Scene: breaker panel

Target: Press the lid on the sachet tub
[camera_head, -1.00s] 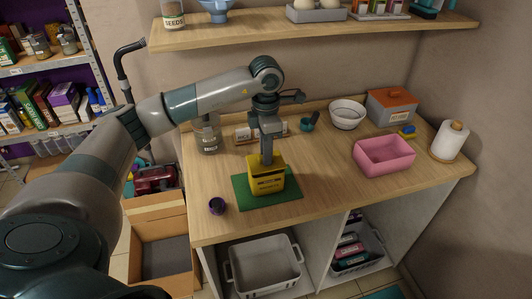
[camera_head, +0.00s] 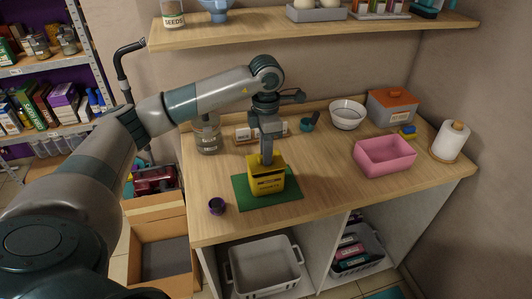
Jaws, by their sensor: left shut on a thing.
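The sachet tub (camera_head: 268,184) is a yellow box with dark print, standing upright on a green mat (camera_head: 286,200) on the wooden counter. My left gripper (camera_head: 267,158) comes straight down from above onto the top of the tub. Its fingers are shut, with their tips at the tub's top. The gripper and the viewing angle hide much of the top, so I cannot tell the lid apart from the tub or how it sits. My right gripper is not in view.
A pink bin (camera_head: 385,157), a white bowl (camera_head: 347,114), an orange-lidded box (camera_head: 392,106) and a paper roll (camera_head: 450,141) stand to the right. A glass jar (camera_head: 208,136) is behind left. The counter's front right is clear.

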